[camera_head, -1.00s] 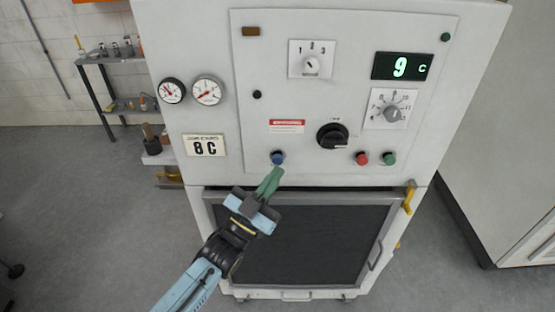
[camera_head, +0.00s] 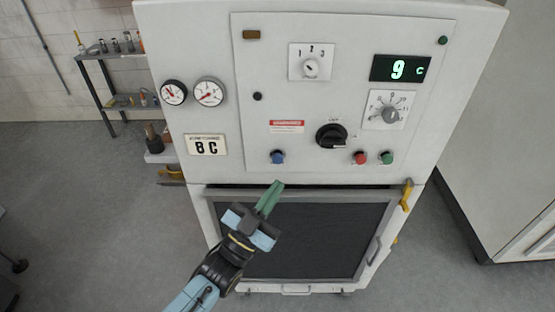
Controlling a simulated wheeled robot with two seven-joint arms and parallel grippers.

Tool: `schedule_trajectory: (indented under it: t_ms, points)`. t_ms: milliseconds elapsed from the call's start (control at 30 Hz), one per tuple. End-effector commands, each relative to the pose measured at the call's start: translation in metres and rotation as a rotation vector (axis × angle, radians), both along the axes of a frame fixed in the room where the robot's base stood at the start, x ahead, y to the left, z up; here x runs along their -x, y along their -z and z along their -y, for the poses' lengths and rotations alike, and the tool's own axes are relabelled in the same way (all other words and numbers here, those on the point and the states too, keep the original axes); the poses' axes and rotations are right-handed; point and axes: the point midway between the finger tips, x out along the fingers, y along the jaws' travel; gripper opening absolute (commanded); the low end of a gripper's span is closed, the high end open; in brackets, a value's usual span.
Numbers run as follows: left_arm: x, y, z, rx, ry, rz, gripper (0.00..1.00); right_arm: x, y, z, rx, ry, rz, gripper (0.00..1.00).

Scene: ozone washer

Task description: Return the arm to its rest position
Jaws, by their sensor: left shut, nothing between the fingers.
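My left gripper (camera_head: 271,196) has green fingers, and they are shut with nothing between them. It is in front of the upper part of the washer's dark door window (camera_head: 310,240), below the control panel. The blue button (camera_head: 278,157) is above the fingertips, with a gap between them in the picture. My left arm comes in from the bottom, left of centre. My right gripper is not in view.
The white washer (camera_head: 170,30) fills the middle, with a red button (camera_head: 360,158), a green button (camera_head: 387,158), a black knob (camera_head: 331,136) and a display (camera_head: 401,68) reading 9 C. A shelf (camera_head: 110,57) stands at the back left. Grey floor (camera_head: 80,200) is open at left.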

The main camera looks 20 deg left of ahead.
Motion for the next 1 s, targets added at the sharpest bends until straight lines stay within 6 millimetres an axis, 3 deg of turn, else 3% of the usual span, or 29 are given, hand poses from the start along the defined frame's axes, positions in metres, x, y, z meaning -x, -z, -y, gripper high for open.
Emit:
schedule_trajectory:
  t_ms: [267, 367, 467, 567, 667, 800, 867, 1000]
  points:
    - [0.000, 0.001, 0.000, -0.001, -0.001, -0.004, 0.00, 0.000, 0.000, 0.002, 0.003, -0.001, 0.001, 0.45]
    - [-0.002, 0.018, -0.002, -0.010, -0.007, -0.051, 0.00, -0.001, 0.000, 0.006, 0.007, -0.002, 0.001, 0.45]
    - [-0.004, 0.063, -0.006, -0.033, -0.024, -0.176, 0.00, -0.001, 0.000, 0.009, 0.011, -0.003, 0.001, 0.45]
    - [0.001, 0.132, -0.015, -0.070, -0.051, -0.368, 0.00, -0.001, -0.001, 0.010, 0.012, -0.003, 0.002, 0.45]
    - [0.020, 0.207, -0.026, -0.108, -0.080, -0.581, 0.00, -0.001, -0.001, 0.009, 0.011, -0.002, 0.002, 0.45]
    - [0.066, 0.303, -0.043, -0.160, -0.118, -0.869, 0.00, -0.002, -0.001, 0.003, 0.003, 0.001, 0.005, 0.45]
    - [0.093, 0.340, -0.051, -0.182, -0.134, -0.992, 0.00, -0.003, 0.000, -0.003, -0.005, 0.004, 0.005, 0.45]
    - [0.168, 0.415, -0.071, -0.231, -0.170, -1.271, 0.00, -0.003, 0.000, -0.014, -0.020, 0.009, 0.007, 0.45]
